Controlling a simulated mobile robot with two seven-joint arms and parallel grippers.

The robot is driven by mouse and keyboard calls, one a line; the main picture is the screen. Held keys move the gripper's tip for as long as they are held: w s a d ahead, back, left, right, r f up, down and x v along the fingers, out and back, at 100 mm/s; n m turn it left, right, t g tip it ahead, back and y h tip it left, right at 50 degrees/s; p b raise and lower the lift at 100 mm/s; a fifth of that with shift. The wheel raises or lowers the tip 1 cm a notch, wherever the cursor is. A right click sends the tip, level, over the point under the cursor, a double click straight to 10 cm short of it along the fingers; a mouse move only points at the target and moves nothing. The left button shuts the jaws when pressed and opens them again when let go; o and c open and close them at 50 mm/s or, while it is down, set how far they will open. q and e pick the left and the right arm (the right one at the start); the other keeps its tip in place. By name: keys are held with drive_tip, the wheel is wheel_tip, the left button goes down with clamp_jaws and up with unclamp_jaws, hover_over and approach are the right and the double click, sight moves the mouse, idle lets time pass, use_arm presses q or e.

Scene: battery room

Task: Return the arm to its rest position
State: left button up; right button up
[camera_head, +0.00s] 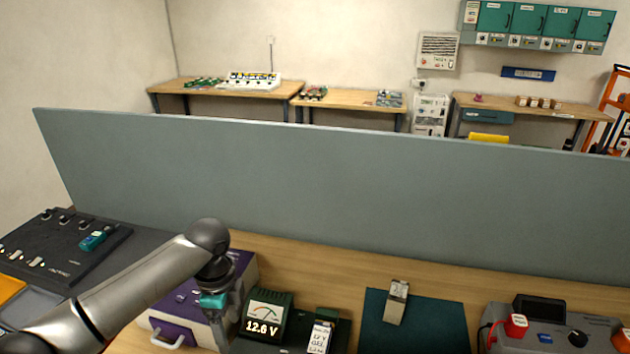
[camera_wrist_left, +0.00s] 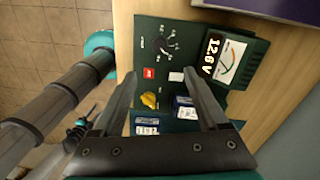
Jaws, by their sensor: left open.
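My left arm comes in from the left in the head view, its wrist bent down beside a purple box (camera_head: 243,265). My left gripper (camera_wrist_left: 163,85) shows in the left wrist view with its two dark fingers wide apart and nothing gripped between them. Beyond the fingers is a dark green tester (camera_wrist_left: 160,30) with a dial, a red button and a meter reading 12.6 V; its meter (camera_head: 264,318) also shows in the head view, right of the arm. My right gripper is not recognisable in either view.
Labelled batteries (camera_head: 322,335) stand beside the meter. A teal mat (camera_head: 440,325) holds a small beige-grey block (camera_head: 397,300). A grey device (camera_head: 555,330) with red parts is at right. A black switch panel (camera_head: 50,255) is at left. A tall grey divider (camera_head: 330,185) closes the bench's back.

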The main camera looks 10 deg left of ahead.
use_arm(q)
drive_tip(key=s+d+f+n+t+h, duration=0.1)
drive_tip(key=s+d+f+n, duration=0.15)
drive_tip(key=s+d, duration=0.3)
drive_tip(key=s+d+f+n+t+h, duration=0.1)
drive_tip(key=s+d+f+n, duration=0.15)
drive_tip(key=s+d, duration=0.35)
drive_tip(key=s+a+r+n+t+y, duration=0.2)
drive_tip(key=s+a+r+n, duration=0.2)
drive_tip(key=s+n, duration=0.55)
wheel_tip(320, 180, down, 30)
drive_tip(key=r+g+b, duration=0.1)
drive_tip(key=b, duration=0.8)
drive_tip(key=s+a+f+b, duration=0.1)
drive_tip(key=s+f+b, duration=0.2)
drive_tip(key=f, duration=0.6)
drive_tip(key=s+a+f+g+b, duration=0.1)
drive_tip(key=s+f+b, duration=0.3)
drive_tip(key=s+f, duration=0.3)
drive_tip(key=s+a+f+b, duration=0.1)
drive_tip(key=s+f+b, duration=0.2)
drive_tip(key=s+f, duration=0.3)
wheel_tip(320, 180, down, 5)
drive_tip(key=shift+r+b, duration=0.1)
drive_tip(key=shift+b, duration=0.2)
